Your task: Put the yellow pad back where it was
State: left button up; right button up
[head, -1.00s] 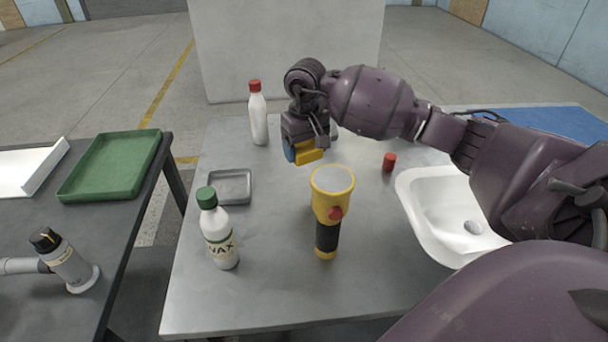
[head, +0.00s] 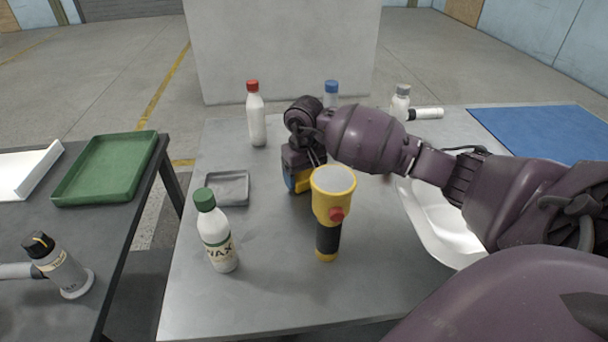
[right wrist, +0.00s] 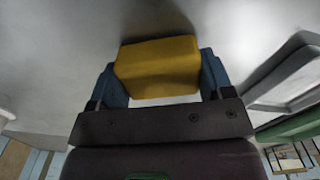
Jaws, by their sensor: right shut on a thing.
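The yellow pad (right wrist: 158,68) is a thick block held between the two blue fingertips of my right gripper (right wrist: 165,82) in the right wrist view. In the head view my right gripper (head: 298,182) points down at the metal table, just behind the yellow flashlight and right of the grey tray. Only a small yellow part of the pad shows there, and the flashlight and gripper hide the rest. I cannot tell whether the pad touches the table. My left gripper is not in view.
A yellow and black flashlight (head: 328,215) stands close in front of my right gripper. A grey tray (head: 229,188), a green-capped wax bottle (head: 217,235) and a red-capped bottle (head: 256,118) are to the left. A white basin (head: 440,222) is at right, partly under my arm.

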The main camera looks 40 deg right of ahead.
aim_at(304, 173)
jog(key=shift+f, duration=0.3)
jog(key=o, duration=0.8)
jog(key=shift+r, duration=0.1)
jog(key=shift+r, duration=0.55)
notch_tip(304, 173, up, 11)
jog(key=shift+r+p, duration=0.15)
jog(key=shift+p, duration=0.4)
